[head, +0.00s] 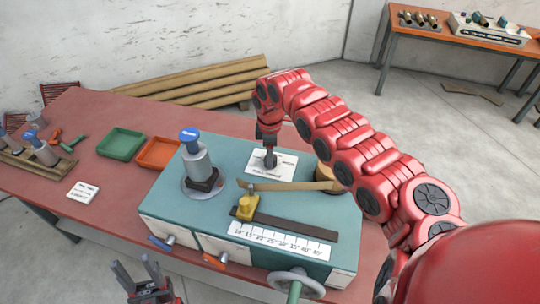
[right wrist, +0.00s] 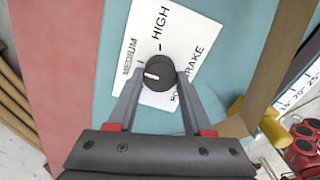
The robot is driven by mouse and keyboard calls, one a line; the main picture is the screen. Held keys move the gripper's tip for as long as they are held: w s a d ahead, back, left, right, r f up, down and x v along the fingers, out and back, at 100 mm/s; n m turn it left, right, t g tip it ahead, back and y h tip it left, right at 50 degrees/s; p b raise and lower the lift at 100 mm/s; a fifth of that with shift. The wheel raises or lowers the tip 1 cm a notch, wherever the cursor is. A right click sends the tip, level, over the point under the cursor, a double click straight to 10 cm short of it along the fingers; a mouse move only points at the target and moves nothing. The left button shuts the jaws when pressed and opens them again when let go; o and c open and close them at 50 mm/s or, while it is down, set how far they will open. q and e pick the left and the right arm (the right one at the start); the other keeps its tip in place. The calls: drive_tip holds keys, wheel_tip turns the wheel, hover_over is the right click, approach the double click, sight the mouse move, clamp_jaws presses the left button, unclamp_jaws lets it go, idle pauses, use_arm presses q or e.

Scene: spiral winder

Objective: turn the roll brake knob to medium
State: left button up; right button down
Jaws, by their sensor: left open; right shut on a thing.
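The roll brake knob (right wrist: 163,71) is a round dark knob with a white pointer line. It sits on a white label plate (right wrist: 190,35) with the printed words MEDIUM and HIGH. In the right wrist view the pointer line faces left, toward the MEDIUM side; its exact alignment with a mark is hard to tell. My right gripper (right wrist: 160,78) is shut on the knob, one finger on each side. In the head view my right gripper (head: 269,158) reaches down onto the plate (head: 284,166) and mostly hides the knob. My left gripper (head: 148,285) is open and empty, in front of the machine.
The teal machine top (head: 225,150) carries a grey post with a blue cap (head: 190,135), a yellow slider (head: 246,206), a scale (head: 285,240) and a wooden arm. A crank (head: 297,282) stands at its front. Green (head: 121,143) and orange (head: 158,152) trays lie left.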

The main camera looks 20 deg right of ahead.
drive_tip(key=shift+c, duration=1.5)
unclamp_jaws()
wheel_tip(320, 180, up, 9)
drive_tip(key=b, duration=0.3)
drive_tip(key=shift+w+f+b, duration=0.1)
drive_tip(key=shift+b, duration=0.25)
wheel_tip(320, 180, up, 9)
drive_tip(key=p, duration=0.2)
drive_tip(key=shift+f, duration=0.15)
